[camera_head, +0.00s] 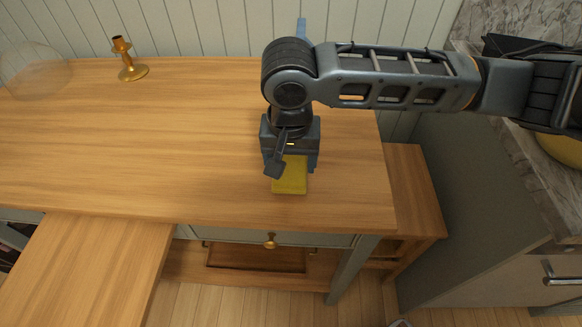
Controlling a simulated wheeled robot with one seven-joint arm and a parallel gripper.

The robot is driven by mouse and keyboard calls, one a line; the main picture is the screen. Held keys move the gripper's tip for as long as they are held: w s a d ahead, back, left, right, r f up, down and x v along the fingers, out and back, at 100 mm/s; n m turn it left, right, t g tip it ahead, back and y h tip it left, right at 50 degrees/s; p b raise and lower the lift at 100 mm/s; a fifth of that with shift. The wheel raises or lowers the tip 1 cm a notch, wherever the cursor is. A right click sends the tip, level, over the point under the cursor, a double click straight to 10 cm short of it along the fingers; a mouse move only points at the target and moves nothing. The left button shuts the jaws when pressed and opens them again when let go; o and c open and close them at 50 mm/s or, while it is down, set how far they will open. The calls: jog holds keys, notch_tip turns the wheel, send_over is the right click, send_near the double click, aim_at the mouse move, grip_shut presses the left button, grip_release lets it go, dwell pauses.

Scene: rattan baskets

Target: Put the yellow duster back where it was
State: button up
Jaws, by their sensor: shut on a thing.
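The yellow duster (289,180) is a small flat yellow piece at the right part of the wooden table top (190,150), not far from its front edge. My gripper (288,170) points down over it and is shut on it. The fingers and the gripper body hide the duster's far part. I cannot tell whether the duster touches the table top or is just above it.
A brass candle holder (131,70) and a clear glass dome (36,72) stand at the back left. A drawer with a brass knob (270,241) is below the front edge. A lower wooden surface (90,265) juts out front left. The table's middle is clear.

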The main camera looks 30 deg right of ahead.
aim_at(290, 164)
jog(key=shift+f, duration=1.55)
jog(key=shift+f, duration=0.1)
jog(key=o, duration=1)
jog(key=r, duration=0.4)
jog(key=s+r, duration=0.1)
jog(key=r, duration=0.3)
jog(key=a+r, duration=0.1)
jog(key=r, duration=0.3)
jog(key=shift+s, duration=0.15)
